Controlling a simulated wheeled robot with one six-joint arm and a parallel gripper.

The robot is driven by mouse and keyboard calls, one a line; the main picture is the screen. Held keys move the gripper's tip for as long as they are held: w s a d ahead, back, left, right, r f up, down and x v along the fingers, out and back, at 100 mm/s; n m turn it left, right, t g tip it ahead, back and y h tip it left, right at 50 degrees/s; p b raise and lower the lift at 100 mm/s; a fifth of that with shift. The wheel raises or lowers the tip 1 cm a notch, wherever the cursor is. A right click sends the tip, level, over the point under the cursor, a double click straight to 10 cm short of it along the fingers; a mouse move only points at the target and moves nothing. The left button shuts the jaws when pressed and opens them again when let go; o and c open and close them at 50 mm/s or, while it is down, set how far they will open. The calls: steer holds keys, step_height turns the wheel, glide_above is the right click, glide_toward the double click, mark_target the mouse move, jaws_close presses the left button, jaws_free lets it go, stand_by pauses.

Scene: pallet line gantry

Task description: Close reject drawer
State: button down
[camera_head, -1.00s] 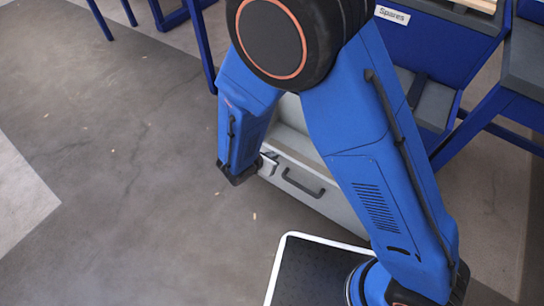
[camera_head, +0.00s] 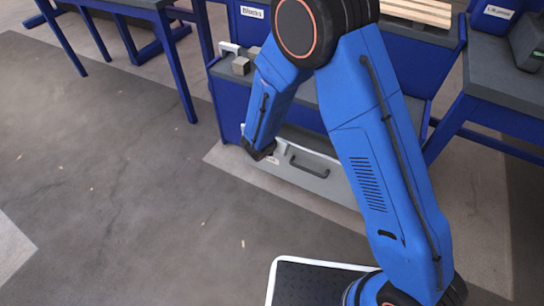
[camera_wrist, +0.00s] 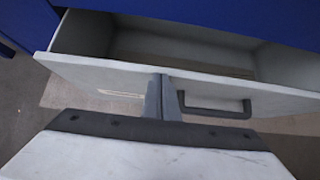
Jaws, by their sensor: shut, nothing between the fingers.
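The reject drawer (camera_head: 335,182) is a light grey box low in a blue bench, with a dark bar handle (camera_head: 310,168) on its front. In the wrist view the drawer front (camera_wrist: 85,72) stands out from the bench and the hollow grey inside shows behind it, so it is partly open. My gripper (camera_wrist: 163,85) is shut and empty, its fingertips at the drawer front just left of the handle (camera_wrist: 217,110). Whether they touch is unclear. In the head view my arm covers part of the drawer and its opening, and the fingers are hard to make out.
The blue bench (camera_head: 227,103) carries small grey blocks (camera_head: 241,65) and a "Blocks" label (camera_head: 252,12). Another blue table (camera_head: 505,75) stands at the right. A white-rimmed black platform (camera_head: 305,285) is at the bottom. The floor at the left is clear.

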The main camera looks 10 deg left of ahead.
steer(key=w+d, duration=0.2)
steer(key=w, duration=0.4)
steer(key=shift+w+d, duration=0.15)
steer(key=shift+w, duration=0.1)
